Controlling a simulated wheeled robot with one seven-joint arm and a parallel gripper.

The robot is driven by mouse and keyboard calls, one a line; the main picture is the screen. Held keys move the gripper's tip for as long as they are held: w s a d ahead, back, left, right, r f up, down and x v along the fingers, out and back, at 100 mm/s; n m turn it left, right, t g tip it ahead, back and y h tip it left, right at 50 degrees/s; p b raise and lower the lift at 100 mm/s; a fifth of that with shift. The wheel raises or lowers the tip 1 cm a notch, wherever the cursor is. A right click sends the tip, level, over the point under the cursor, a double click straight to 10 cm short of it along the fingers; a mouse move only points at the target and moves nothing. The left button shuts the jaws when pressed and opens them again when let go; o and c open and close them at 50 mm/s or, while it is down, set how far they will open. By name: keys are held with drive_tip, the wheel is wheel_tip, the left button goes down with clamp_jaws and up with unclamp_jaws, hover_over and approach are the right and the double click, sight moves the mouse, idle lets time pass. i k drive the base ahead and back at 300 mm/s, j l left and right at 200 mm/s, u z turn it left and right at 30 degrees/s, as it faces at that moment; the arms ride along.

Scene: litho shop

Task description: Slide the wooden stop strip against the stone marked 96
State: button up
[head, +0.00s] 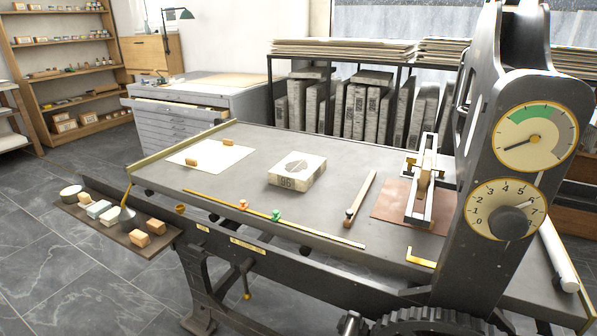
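The stone marked 96 (297,170) is a pale, thick block lying flat near the middle of the grey press bed (240,180). Its number is on the near side, and a round grey patch is on its top. The wooden stop strip (362,196) is a narrow bar lying on the bed to the right of the stone, with a small dark piece at its near end. A clear gap of bare bed separates strip and stone. My gripper is not in view.
A brass rule (275,217) with an orange knob (243,204) and a green knob (276,215) runs along the near edge. A white-railed frame (425,190) stands on a brown sheet at right, beside the dark gauge column (500,200). Paper (210,155) lies at left.

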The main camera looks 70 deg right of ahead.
sight(351, 214)
drive_tip(key=k+l+z, duration=0.1)
drive_tip(key=l+z, duration=0.25)
drive_tip(key=k+l+z, duration=0.1)
drive_tip(key=l+z, duration=0.65)
